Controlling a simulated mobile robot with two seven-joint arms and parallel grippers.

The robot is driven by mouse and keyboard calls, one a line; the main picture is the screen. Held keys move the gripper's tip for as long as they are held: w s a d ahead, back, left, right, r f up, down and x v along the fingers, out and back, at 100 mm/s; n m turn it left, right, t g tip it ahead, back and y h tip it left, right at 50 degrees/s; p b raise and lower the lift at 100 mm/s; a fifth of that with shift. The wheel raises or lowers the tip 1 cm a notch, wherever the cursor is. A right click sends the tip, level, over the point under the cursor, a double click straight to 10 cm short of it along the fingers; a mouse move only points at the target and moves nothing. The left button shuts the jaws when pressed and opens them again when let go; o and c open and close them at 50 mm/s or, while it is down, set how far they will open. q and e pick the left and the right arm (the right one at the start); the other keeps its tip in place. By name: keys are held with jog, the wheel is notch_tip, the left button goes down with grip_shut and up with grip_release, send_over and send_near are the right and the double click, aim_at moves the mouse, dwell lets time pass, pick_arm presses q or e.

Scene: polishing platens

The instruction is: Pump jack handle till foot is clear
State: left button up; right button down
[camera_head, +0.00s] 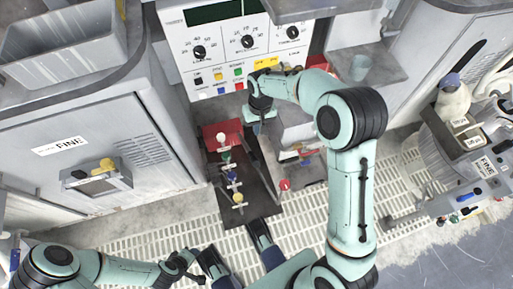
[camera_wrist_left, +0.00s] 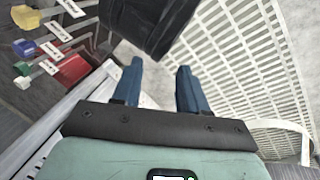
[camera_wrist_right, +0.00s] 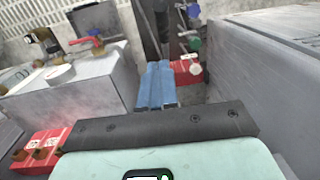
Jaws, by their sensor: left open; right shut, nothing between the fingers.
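I cannot pick out the jack, its handle or the foot with certainty. A red block (camera_head: 210,137) stands at the head of a dark panel with several tagged, coloured valves; a red part (camera_wrist_right: 187,72) with a round tag also shows in the right wrist view. My right gripper (camera_wrist_right: 157,85) is shut and empty, its blue fingers pressed together short of that red part. In the head view my right arm reaches to below the control panel, its fingers mostly hidden. My left gripper (camera_wrist_left: 156,78) is open and empty above the floor grating, with a dark cylindrical part just beyond it.
A control panel (camera_head: 240,50) with knobs and coloured buttons stands at the back. A grey cabinet (camera_head: 75,130) flanks the left; a machine with containers (camera_head: 465,150) is at right. Pale floor grating (camera_head: 300,215) lies in front. Tagged valves (camera_wrist_left: 35,50) show near my left gripper.

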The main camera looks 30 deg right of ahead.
jog(key=b, duration=0.3)
send_over(256, 159)
jog(key=w+d, duration=0.2)
jog(key=w, duration=0.1)
notch_tip(256, 159, down, 11)
jog(key=shift+s+a+f, duration=0.3)
jog(key=shift+s+a, duration=0.05)
jog(key=shift+s, duration=0.2)
jog(key=shift+s+a+f, duration=0.25)
jog(key=shift+s+a, duration=0.05)
jog(key=shift+s, duration=0.2)
jog(key=shift+s+a+f+b, duration=0.15)
jog(key=shift+s+f+b, duration=0.15)
pick_arm(q)
jog(key=shift+n+y, duration=0.3)
jog(key=shift+y, duration=0.1)
jog(key=f, duration=0.1)
jog(key=w+a+f, duration=0.1)
jog(key=f, duration=0.1)
jog(key=w+a+f, duration=0.1)
jog(key=shift+a+f, duration=0.2)
jog(key=shift+f, duration=0.2)
jog(key=shift+s, duration=0.1)
pick_arm(e)
jog(key=shift+a, duration=0.1)
